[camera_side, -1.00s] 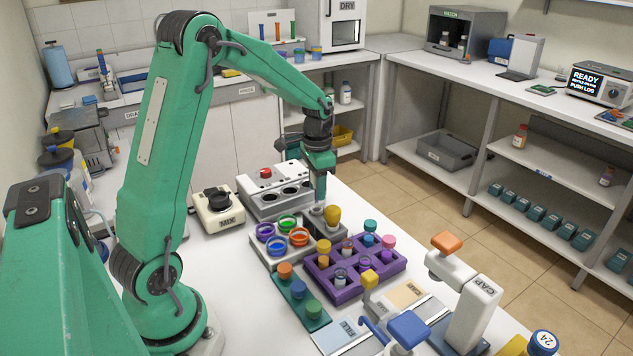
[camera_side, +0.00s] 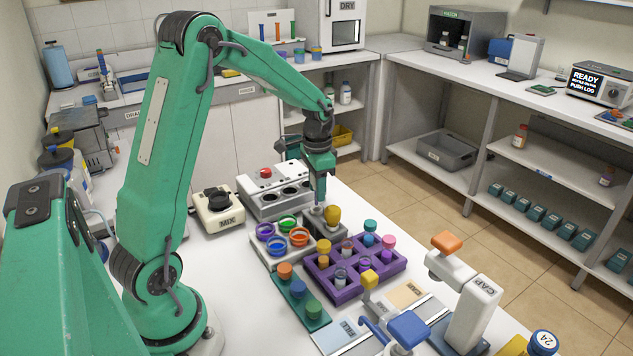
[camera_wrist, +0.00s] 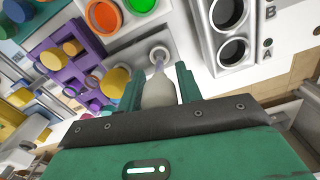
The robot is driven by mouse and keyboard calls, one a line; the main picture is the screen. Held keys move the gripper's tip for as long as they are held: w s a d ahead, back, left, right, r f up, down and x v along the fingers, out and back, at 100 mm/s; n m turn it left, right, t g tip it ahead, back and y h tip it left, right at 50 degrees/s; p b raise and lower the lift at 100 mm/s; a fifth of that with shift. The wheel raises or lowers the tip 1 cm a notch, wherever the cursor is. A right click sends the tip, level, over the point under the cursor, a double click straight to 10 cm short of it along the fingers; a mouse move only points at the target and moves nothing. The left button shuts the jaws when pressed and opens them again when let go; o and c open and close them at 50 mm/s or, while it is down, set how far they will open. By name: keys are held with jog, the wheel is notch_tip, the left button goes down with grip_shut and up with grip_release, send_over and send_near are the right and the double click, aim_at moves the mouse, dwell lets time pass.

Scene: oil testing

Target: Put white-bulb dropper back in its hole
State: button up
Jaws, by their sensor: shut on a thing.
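My gripper (camera_wrist: 158,88) is shut on the pale bulb of the white-bulb dropper (camera_wrist: 158,92). In the side view my gripper (camera_side: 318,203) is low over the grey dropper stand (camera_side: 325,228), and the bulb shows only in part below the fingers. The yellow-bulb dropper (camera_side: 333,214) stands upright close to the right of my gripper.
A rack of coloured rings (camera_side: 266,255) lies to the left of the stand. A purple rack (camera_side: 345,294) with several capped vials is in front. A grey machine with round wells (camera_side: 275,200) stands behind. Clear white table shows near the front left.

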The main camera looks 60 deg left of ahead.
aim_at(317, 206)
jog(key=shift+f, duration=3.1)
dwell(1.7)
dwell(0.6)
jog(key=o, duration=0.7)
jog(key=shift+r, duration=0.2)
jog(key=shift+r, duration=3.75)
